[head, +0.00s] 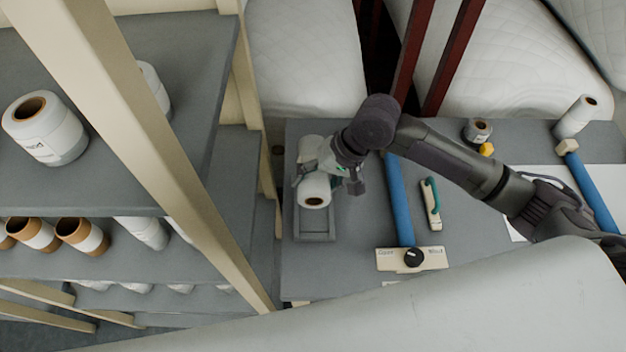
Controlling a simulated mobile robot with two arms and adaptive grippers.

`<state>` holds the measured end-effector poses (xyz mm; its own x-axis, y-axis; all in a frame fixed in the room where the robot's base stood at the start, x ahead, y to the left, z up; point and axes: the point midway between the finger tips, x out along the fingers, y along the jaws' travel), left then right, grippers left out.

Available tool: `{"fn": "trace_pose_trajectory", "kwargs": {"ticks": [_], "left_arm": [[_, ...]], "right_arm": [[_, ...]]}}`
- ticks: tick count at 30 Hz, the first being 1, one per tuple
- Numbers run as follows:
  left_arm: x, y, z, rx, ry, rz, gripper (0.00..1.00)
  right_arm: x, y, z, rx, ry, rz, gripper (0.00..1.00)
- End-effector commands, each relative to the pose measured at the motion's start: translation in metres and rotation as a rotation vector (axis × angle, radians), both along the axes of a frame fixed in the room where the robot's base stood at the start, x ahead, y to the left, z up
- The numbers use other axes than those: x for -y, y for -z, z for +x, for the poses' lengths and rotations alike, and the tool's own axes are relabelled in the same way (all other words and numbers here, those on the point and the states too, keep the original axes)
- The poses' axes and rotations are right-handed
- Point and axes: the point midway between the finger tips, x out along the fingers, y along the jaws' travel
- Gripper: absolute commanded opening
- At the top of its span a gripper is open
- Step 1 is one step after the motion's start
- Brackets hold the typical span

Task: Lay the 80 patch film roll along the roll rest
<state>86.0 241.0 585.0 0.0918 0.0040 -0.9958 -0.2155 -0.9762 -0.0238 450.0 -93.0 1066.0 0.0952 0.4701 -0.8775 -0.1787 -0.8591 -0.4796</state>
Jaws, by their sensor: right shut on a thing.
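A white film roll (314,187) with a brown core faces its open end towards me at the left of the grey table. My right gripper (322,170) is shut on it from above, covering its middle. White surface also shows behind the gripper, probably the far part of this roll. The roll is over the grey tray-like roll rest (315,238), lined up roughly along its length. I cannot tell whether it touches the rest. No "80" label can be read on it. My left gripper is not in view.
A small grey roll (477,130) and a white roll (576,116) stand farther back. A shelf rack (160,160) with rolls borders the left.

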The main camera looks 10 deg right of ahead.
Motion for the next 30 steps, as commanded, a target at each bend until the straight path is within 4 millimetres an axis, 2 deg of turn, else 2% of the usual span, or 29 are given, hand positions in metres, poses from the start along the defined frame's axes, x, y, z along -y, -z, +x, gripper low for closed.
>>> {"fn": "trace_pose_trajectory", "kwargs": {"ticks": [1, 19, 30], "left_arm": [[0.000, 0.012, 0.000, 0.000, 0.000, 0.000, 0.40], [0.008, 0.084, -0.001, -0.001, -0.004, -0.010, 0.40], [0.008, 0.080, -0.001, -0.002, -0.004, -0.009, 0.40]], "right_arm": [[0.000, 0.010, 0.000, 0.003, 0.000, 0.002, 0.08], [0.000, 0.068, 0.001, 0.003, 0.001, 0.000, 0.08], [-0.001, 0.098, 0.000, 0.000, 0.000, 0.002, 0.08]]}}
